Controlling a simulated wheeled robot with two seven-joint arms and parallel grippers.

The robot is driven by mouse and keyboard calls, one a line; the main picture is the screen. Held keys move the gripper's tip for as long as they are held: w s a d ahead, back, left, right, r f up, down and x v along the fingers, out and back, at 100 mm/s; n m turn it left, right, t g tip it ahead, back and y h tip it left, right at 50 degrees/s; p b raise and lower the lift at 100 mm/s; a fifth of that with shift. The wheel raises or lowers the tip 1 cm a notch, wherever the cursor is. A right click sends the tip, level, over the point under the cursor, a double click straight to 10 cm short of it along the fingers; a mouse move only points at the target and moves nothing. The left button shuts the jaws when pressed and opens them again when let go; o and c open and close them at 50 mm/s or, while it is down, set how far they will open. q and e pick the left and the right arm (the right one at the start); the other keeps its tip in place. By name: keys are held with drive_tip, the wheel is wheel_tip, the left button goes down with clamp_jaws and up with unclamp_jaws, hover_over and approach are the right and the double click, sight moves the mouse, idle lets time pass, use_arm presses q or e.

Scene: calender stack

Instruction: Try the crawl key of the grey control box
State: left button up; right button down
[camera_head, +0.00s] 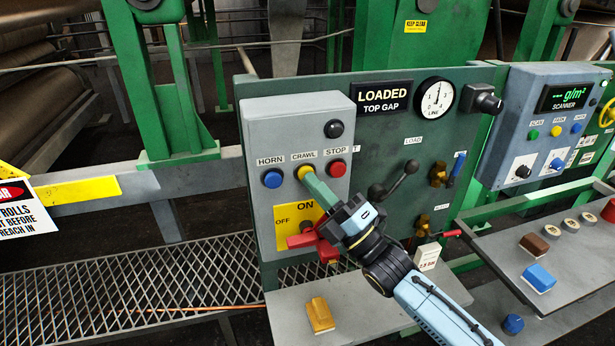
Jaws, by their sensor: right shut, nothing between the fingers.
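The grey control box (259,148) is mounted on a dark green panel in the middle of the view. Its front carries a blue HORN button (273,179), the yellow CRAWL key (303,170) and a red STOP button (336,168) in a row. A black round knob or lamp (334,128) sits above STOP. My right gripper (311,181) is shut and empty, reaching in from the lower right. Its fingertips are at the lower edge of the CRAWL key and cover part of it; I cannot tell whether they touch or press it. My left gripper is out of view.
Below the buttons, a yellow ON/OFF plate (285,212) and a red handle (300,240) sit close to my right gripper. A black lever (405,174) stands out right of it. A grey shelf (360,310) with a yellow block (320,314) lies below.

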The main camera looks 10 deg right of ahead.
drive_tip(key=shift+w, duration=0.15)
drive_tip(key=shift+s, duration=0.2)
drive_tip(key=shift+s+p, duration=0.45)
drive_tip(key=shift+s, duration=0.3)
drive_tip(key=shift+s, duration=0.1)
drive_tip(key=shift+s+d+p, duration=0.15)
drive_tip(key=shift+s+p, duration=0.9)
drive_tip(key=shift+s, duration=1.4)
